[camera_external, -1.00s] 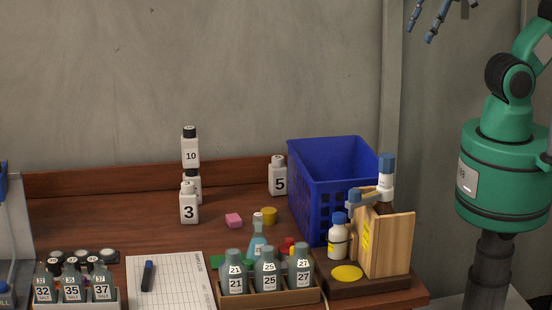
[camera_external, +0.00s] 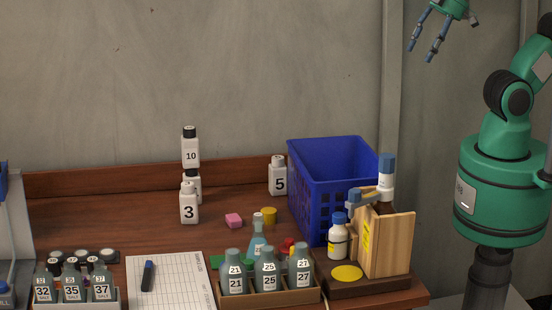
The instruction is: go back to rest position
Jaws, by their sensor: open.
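My gripper (camera_external: 421,53) hangs at the top right of the external view, high above the bench and apart from everything. Its fingers point down and are spread open, with nothing between them. My green arm rises at the right edge, and its upper links run out of the picture.
A blue crate (camera_external: 307,207) stands on the wooden bench (camera_external: 90,215). Beside it are a wooden stand (camera_external: 392,247) with a dispenser bottle, and a white bottle (camera_external: 338,240). Bottle 10 (camera_external: 190,153) sits on another bottle behind bottle 3 (camera_external: 188,205). Bottle racks line the front.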

